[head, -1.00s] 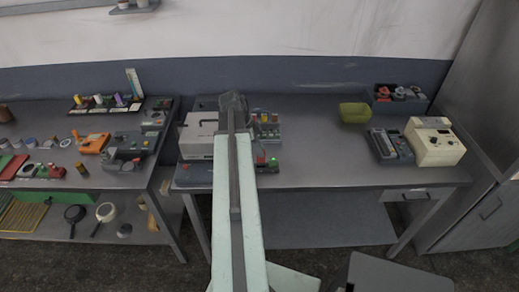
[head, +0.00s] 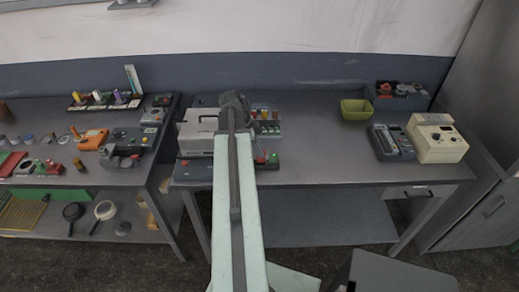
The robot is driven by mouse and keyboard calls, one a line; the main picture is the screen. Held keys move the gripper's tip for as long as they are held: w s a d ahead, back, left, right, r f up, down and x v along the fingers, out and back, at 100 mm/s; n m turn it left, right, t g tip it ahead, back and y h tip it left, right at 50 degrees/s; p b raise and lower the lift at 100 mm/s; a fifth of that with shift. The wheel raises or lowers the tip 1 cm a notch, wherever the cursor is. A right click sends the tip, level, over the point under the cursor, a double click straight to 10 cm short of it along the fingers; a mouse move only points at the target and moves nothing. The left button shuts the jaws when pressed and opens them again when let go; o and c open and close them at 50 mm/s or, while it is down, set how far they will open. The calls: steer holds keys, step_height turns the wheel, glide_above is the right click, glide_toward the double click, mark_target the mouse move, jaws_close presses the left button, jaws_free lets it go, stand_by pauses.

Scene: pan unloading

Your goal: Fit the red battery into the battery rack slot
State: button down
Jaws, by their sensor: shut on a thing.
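My gripper (head: 234,104) is at the far end of my outstretched arm, over the back left of the middle table. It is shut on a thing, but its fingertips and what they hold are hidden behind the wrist. The battery rack (head: 268,127) stands just right of the wrist, with several coloured tops in red, orange and yellow along it. My wrist covers its left end. I cannot make out the red battery or an empty slot.
A grey-white box (head: 197,134) stands close left of my arm. A low panel with red and green knobs (head: 268,158) lies in front of the rack. A green bin (head: 356,109) and a cream meter (head: 436,137) are farther right. The table's middle is clear.

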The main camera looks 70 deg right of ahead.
steer(key=shift+f+b, duration=1.15)
steer(key=shift+f, duration=0.1)
stand_by(0.4)
steer(key=c, duration=1.3)
jaws_free()
steer(key=p+v, duration=0.7)
steer(key=v, duration=0.1)
steer(key=shift+r+p, duration=0.1)
steer(key=shift+p, duration=0.2)
